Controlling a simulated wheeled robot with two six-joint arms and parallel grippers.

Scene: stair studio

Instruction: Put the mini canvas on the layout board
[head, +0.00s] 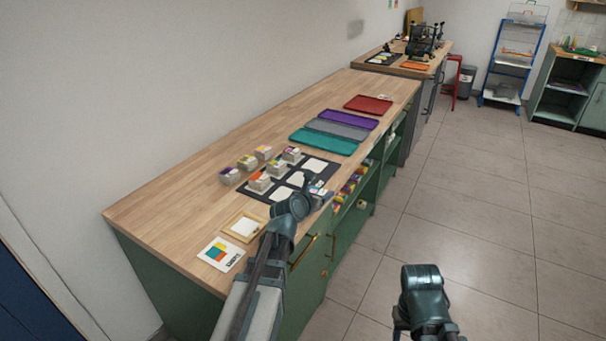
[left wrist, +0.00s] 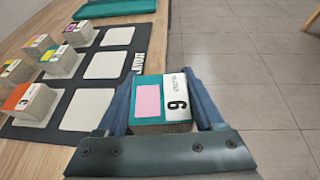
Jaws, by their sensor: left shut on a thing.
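My left gripper (head: 318,192) is shut on the mini canvas, a small block with a teal, pink and white top bearing a number (left wrist: 162,100). It holds the canvas at the right edge of the layout board (head: 247,189), near the counter's front. The layout board (left wrist: 62,134) is black with pale squares. Several blocks with coloured tops stand on its left row, such as an orange one (left wrist: 32,102); the right row of pale squares (left wrist: 105,65) is bare. The canvas's underside is hidden. My right arm shows low in the head view; its fingers cannot be made out.
More blocks (head: 229,175) stand on the wood left of the board. Teal (head: 323,142), grey, purple and red trays (head: 368,104) lie farther back. A wooden frame (head: 243,226) and a colour card (head: 220,253) lie nearer. Green shelves with colourful items are below the counter's edge.

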